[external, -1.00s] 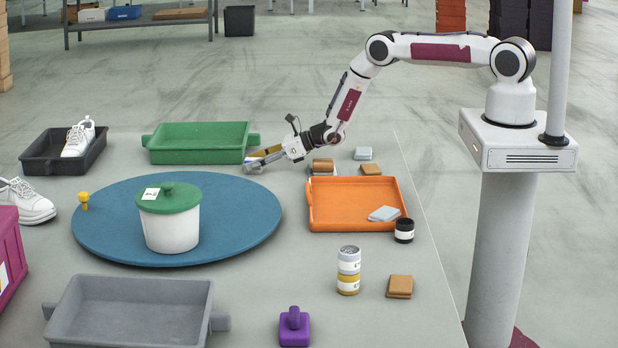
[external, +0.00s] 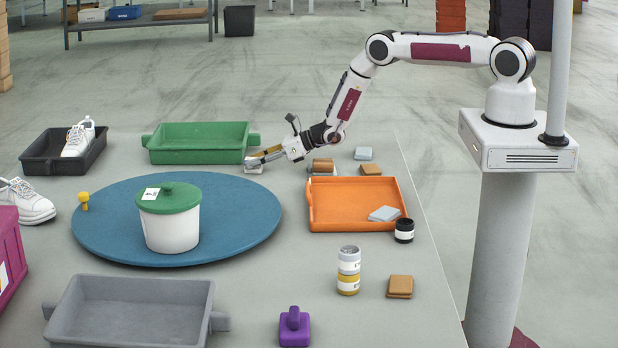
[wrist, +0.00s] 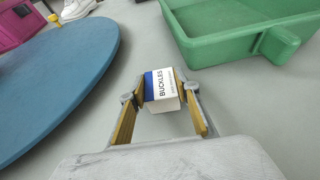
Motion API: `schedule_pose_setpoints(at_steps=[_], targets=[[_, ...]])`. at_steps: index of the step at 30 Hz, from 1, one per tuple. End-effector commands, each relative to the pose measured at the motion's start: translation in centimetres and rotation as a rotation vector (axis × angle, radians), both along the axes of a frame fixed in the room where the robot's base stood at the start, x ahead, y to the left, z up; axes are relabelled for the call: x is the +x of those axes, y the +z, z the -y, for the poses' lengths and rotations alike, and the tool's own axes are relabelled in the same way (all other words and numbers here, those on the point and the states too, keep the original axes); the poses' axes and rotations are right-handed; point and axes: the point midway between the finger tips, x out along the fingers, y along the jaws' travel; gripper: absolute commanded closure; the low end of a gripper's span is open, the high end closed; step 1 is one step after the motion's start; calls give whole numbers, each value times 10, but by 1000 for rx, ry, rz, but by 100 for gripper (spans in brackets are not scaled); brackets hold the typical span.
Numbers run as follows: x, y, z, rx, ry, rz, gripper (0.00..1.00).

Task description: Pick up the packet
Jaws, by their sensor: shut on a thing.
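The packet is a small white box with a blue band and the printed word BUCKLES (wrist: 162,88), in the wrist view. My gripper (wrist: 160,92) has its two fingers closed on the sides of the packet. In the external view my gripper (external: 257,162) is low over the table, just right of the green tray's near corner. The packet (external: 253,170) shows there as a small white shape at the fingertips. I cannot tell whether it still touches the table.
The green tray (external: 196,155) is close beside the gripper. The blue round mat (external: 110,225) lies to the near left, carrying a white pot with a green lid (external: 170,215). The orange tray (external: 330,215) and brown blocks (external: 322,166) are to the right.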

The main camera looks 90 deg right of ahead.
Motion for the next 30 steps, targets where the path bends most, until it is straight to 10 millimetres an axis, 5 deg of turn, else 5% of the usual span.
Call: schedule_pose_setpoints(at_steps=[30], targets=[[0, 91, 0, 0, 0, 2, 92]])
